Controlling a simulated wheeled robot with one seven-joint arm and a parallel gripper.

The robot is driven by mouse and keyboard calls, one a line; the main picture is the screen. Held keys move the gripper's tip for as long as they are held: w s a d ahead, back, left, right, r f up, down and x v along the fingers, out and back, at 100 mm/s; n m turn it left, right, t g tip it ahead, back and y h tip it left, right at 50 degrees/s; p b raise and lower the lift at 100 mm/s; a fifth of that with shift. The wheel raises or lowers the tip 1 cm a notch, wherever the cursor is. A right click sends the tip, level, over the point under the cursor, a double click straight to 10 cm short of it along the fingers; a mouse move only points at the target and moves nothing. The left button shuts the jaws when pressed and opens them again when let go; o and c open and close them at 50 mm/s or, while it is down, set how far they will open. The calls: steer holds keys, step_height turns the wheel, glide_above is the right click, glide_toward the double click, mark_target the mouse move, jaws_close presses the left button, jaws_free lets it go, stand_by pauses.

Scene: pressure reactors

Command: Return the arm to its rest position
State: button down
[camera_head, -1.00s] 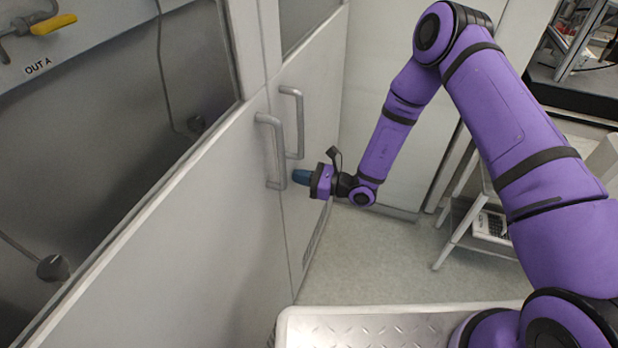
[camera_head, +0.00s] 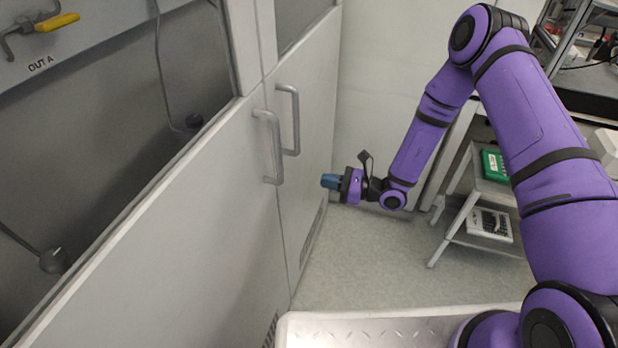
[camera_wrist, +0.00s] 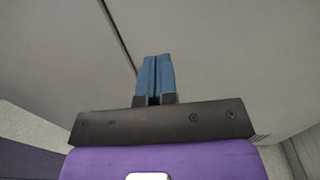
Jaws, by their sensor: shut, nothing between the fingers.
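My purple arm reaches in from the right of the head view, bent at a high elbow, with the forearm slanting down to the left. My gripper (camera_head: 328,181) is at its end and points left toward the grey cabinet doors. It is apart from the two door handles, to their right and a little below. In the wrist view its blue fingers (camera_wrist: 155,78) are together with nothing between them. The cabinet door surface (camera_wrist: 220,60) fills most of the view beyond them.
Two handles (camera_head: 268,148) (camera_head: 289,120) stand out from the closed cabinet doors. A small shelf cart (camera_head: 453,232) with a green box (camera_head: 494,165) stands behind my arm. Open floor (camera_head: 370,262) lies below the gripper. A fume hood with a yellow valve handle (camera_head: 57,22) is at upper left.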

steer(key=shift+v, duration=2.15)
steer(key=s+d+r+n+g+h, duration=0.3)
steer(key=r+n, duration=0.4)
steer(key=r, duration=0.6)
steer(key=s+d+r+n+g+h, duration=0.1)
steer(key=s+r+n+g+h, duration=0.35)
steer(key=r, duration=0.85)
steer(key=s+d+r+n+t+h, duration=0.8)
steer(key=s+d+r, duration=0.8)
steer(key=s+r, duration=0.2)
steer(key=shift+s+d+n+h, duration=0.15)
steer(key=shift+s+n+h, duration=0.6)
steer(key=shift+s+h, duration=0.35)
steer(key=shift+s, duration=0.1)
